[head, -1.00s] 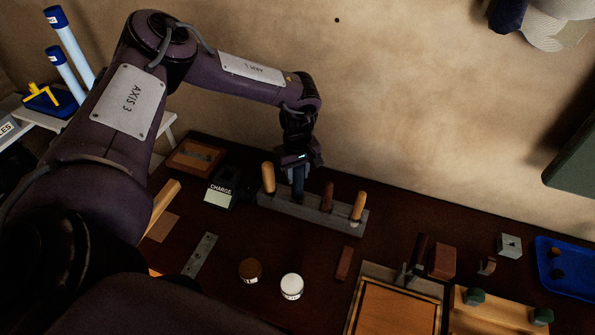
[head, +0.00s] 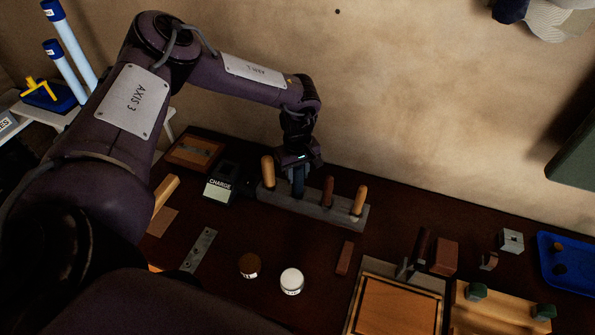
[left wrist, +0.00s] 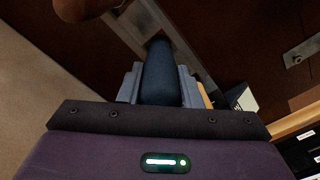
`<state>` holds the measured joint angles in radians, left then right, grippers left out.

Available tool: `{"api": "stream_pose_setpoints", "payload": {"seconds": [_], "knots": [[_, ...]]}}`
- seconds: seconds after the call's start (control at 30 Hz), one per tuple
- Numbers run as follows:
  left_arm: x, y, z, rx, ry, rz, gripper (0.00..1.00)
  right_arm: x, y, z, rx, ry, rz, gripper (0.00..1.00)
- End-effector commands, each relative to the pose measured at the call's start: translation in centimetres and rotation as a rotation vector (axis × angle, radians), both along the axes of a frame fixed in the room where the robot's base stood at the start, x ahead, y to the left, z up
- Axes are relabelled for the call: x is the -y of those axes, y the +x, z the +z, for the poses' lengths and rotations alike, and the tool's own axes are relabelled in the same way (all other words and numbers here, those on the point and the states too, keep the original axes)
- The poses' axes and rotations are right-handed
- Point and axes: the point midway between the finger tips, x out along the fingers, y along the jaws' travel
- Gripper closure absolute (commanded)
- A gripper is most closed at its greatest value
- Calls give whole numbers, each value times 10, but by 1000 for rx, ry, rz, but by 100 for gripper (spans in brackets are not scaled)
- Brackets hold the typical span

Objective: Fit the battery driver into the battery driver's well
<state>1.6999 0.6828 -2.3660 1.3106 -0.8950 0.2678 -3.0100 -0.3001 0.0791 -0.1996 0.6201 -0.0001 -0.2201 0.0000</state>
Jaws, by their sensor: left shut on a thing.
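A dark blue handle (head: 298,181), which looks like the battery driver, stands upright in the grey rack (head: 328,215) among other tools. My left gripper (head: 298,168) is above the rack with its fingers shut on this handle. In the left wrist view the blue handle (left wrist: 158,75) lies between the fingers, its far end meeting the grey rack (left wrist: 160,22). The black charger (head: 222,183) with a pale CHARGE label stands just left of the rack; I cannot make out a well in it. My right gripper is not in view.
A tan handle (head: 268,172) stands close left of the blue one, and a red-brown handle (head: 328,191) and another tan handle (head: 359,201) stand to its right. A brown-topped jar (head: 249,265) and a white jar (head: 291,281) are in front. The wall rises behind.

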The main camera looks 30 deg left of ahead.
Motion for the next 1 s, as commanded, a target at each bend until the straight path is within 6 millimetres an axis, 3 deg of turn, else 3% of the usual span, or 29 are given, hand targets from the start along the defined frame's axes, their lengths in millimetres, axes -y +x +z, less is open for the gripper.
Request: {"api": "stream_pose_setpoints", "payload": {"seconds": [0.3,0.33,0.5,0.8,1.0], "knots": [[0,0,-8,1,1,0,100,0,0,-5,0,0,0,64],[0,0,-8,1,0,0,66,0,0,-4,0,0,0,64],[0,0,-7,1,1,0,44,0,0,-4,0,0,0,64],[0,0,-6,0,0,0,43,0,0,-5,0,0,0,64],[0,1,18,4,0,1,43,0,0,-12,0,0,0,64]]}}
